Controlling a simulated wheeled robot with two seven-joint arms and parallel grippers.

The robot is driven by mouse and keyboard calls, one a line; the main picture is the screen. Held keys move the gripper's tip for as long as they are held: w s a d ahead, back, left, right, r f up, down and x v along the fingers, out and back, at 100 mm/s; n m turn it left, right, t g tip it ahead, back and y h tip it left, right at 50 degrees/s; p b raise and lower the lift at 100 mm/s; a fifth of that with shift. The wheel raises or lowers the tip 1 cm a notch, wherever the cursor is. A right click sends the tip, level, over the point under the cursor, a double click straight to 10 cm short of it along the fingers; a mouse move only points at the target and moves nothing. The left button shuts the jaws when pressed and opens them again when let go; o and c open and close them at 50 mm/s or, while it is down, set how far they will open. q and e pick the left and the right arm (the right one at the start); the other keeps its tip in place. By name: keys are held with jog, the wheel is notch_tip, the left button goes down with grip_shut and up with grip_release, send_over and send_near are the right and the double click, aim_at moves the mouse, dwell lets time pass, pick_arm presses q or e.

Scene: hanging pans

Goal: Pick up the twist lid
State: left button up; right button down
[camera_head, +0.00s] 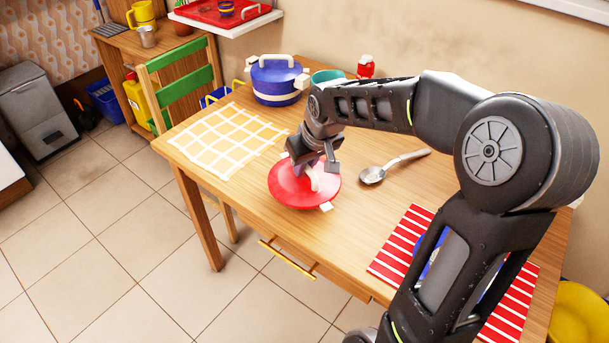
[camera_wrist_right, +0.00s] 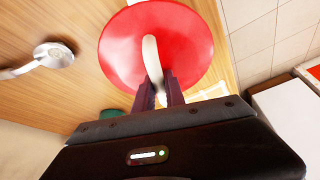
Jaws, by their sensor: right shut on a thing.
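The twist lid (camera_head: 296,191) is a round red lid with a white arched handle. It is at the middle of the table near the front edge in the head view, and white tabs show at its edge. My right gripper (camera_head: 322,166) is above it, with its fingers shut on the white handle. In the right wrist view the red lid (camera_wrist_right: 187,45) fills the upper middle, and the gripper fingers (camera_wrist_right: 160,92) close on the near end of its handle. Whether the lid touches what is under it is hard to tell. My left gripper is not in view.
A blue pot (camera_head: 276,82) with a white-handled lid stands at the table's back. A ladle (camera_head: 392,167) lies right of the lid. A yellow checkered cloth (camera_head: 225,140) lies to the left and a red striped mat (camera_head: 405,243) to the right. A green chair (camera_head: 180,75) stands behind the table's left.

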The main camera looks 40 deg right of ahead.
notch_tip(320, 180, up, 6)
jog(key=shift+f, duration=0.1)
dwell(0.6)
